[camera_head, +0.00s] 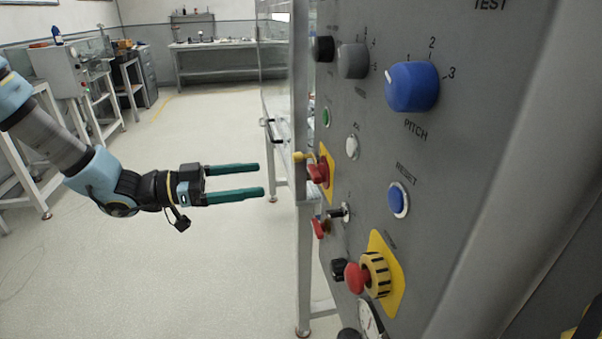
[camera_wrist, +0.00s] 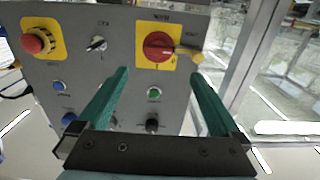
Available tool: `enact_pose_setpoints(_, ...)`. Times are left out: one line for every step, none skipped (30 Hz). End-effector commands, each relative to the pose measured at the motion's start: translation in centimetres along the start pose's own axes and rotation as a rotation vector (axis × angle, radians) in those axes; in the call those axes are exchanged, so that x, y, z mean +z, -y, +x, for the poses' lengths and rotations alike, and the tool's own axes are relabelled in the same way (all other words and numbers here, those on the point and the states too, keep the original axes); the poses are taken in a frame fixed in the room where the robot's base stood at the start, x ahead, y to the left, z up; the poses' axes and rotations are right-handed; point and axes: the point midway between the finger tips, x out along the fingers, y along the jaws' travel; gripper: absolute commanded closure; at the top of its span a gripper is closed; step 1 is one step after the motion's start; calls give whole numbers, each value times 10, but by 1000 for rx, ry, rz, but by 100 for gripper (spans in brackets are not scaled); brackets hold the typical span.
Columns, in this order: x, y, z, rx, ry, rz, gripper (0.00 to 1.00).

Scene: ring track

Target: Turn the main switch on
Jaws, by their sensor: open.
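The main switch is a red rotary handle (camera_head: 319,172) on a yellow plate, on the grey control panel. It also shows in the wrist view (camera_wrist: 158,46), top centre, with a yellow tab (camera_wrist: 188,56) beside it. My gripper (camera_head: 260,180) has two teal fingers, open and empty, and points at the panel from the left. In the wrist view the fingers (camera_wrist: 160,74) reach up below the switch, one on each side of its column. A gap shows between the fingertips and the switch in the head view.
The panel (camera_head: 450,180) fills the right side. A red emergency button (camera_head: 357,278) on yellow, a blue reset button (camera_head: 398,200) and a blue pitch knob (camera_head: 413,86) stick out. Glass-sided framing (camera_wrist: 245,45) borders the panel. Open floor (camera_head: 215,110) lies behind my arm.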

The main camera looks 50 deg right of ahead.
Motion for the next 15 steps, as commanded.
enact_pose_setpoints(-2, -2, 4, 13, -12, 2, 0)
enact_pose_setpoints(-3, -3, 6, 17, -14, 2, 0)
enact_pose_setpoints(-3, -3, 10, 17, -15, 3, 0)
enact_pose_setpoints(-4, -3, 13, 17, -14, 3, 0)
enact_pose_setpoints(-4, -3, 17, 17, -13, 3, 0)
enact_pose_setpoints(-4, -4, 23, 17, -13, 2, 0)
enact_pose_setpoints(-4, -4, 28, 17, -13, 1, 0)
enact_pose_setpoints(-4, -4, 34, 17, -12, 1, 0)
enact_pose_setpoints(-5, -4, 42, 16, -13, 2, 0)
enact_pose_setpoints(-5, -4, 48, 17, -13, 1, 0)
enact_pose_setpoints(-5, -4, 54, 17, -12, 1, 0)
enact_pose_setpoints(-4, -4, 61, 15, -11, 0, 0)
enact_pose_setpoints(-5, -4, 67, 16, -12, 1, 0)
enact_pose_setpoints(-5, -4, 72, 15, -11, 2, 0)
enact_pose_setpoints(-4, -4, 78, 14, -11, 1, 0)
